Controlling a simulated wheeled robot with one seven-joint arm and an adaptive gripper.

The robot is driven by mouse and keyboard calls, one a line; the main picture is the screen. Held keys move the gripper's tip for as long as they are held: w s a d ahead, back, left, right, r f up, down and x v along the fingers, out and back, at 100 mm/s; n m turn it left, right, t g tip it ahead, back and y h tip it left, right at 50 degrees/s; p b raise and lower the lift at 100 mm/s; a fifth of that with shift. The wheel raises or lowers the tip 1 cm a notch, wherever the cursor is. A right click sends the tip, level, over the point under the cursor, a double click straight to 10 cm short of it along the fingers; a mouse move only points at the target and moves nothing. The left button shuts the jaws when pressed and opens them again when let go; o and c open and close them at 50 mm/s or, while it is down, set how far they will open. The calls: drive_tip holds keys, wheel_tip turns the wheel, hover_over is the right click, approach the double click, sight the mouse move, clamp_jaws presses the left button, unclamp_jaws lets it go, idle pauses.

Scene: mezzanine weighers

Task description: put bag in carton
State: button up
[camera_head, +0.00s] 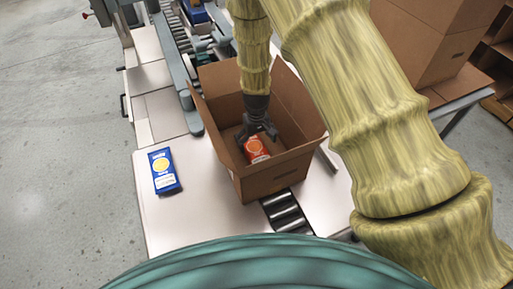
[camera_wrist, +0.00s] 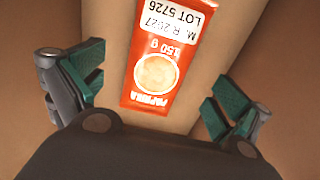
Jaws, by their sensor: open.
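An open brown carton (camera_head: 272,181) stands on the white worktop, flaps up. A red-orange bag (camera_head: 257,149) with a round pale picture and a white label is inside it. The bag (camera_wrist: 158,62) also shows in the wrist view, lying on the carton floor between and beyond the fingers. My gripper (camera_head: 256,133) reaches down into the carton just above the bag. Its two green-padded fingers (camera_wrist: 163,95) are spread wide and do not touch the bag. A blue bag (camera_head: 163,171) with a yellow circle lies on the worktop left of the carton.
The white worktop (camera_head: 185,222) is clear around the blue bag. Rollers (camera_head: 284,212) run under the carton's front. A conveyor (camera_head: 183,42) with another blue item (camera_head: 196,12) lies behind. A large closed-sided carton (camera_head: 425,45) stands at right on a table. My arm covers much of the right side.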

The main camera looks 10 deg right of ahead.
sight(256, 149)
wheel_tip(256, 149, up, 6)
drive_tip(key=b, duration=0.1)
drive_tip(key=shift+r, duration=0.2)
